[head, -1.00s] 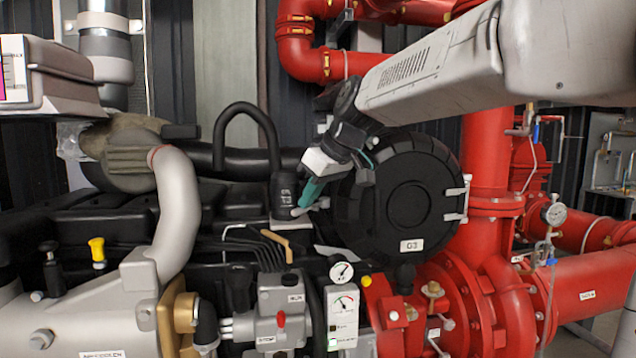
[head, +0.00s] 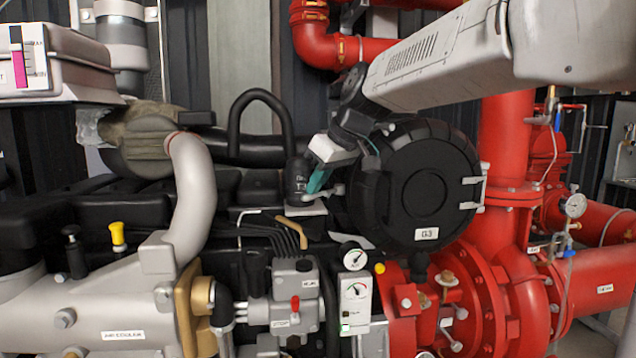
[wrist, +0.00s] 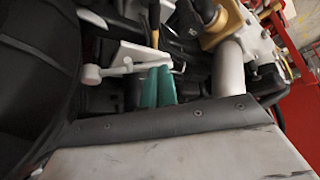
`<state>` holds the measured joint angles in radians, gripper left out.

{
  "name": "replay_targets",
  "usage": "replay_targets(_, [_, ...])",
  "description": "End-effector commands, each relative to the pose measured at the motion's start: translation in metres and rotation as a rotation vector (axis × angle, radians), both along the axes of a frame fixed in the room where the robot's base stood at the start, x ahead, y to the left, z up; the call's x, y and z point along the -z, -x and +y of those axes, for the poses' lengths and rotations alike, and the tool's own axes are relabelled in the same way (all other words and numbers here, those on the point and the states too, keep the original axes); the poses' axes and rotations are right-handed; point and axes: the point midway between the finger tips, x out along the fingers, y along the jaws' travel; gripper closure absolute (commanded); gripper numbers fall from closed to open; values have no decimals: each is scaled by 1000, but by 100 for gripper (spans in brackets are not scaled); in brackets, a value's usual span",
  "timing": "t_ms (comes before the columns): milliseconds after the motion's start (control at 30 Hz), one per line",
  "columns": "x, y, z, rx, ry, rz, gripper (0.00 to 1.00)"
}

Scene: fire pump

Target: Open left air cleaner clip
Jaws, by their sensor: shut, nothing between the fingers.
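The air cleaner (head: 424,185) is a round black housing marked G3, right of centre in the head view. Its left clip (head: 333,190) is a small pale latch at the left rim; in the wrist view the clip (wrist: 105,71) shows as a light lever with a rounded end. My gripper (head: 316,184) has teal fingers, closed together and empty, just left of the clip. In the wrist view the fingertips (wrist: 157,72) are close beside the lever; I cannot tell whether they touch it. The fingers partly cover the clip in the head view.
A right clip (head: 472,193) sits on the other rim. A black hose (head: 262,105) loops up left of the gripper. The engine with its gauge panel (head: 355,300) lies below. Red pipes (head: 508,140) stand to the right.

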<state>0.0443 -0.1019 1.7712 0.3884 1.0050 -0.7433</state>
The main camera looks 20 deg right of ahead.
Motion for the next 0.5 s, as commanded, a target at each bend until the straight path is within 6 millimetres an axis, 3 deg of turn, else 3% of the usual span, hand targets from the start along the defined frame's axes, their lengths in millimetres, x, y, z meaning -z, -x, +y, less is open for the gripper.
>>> replay_targets(500, [-7,13,-12,-1,1,1,100])
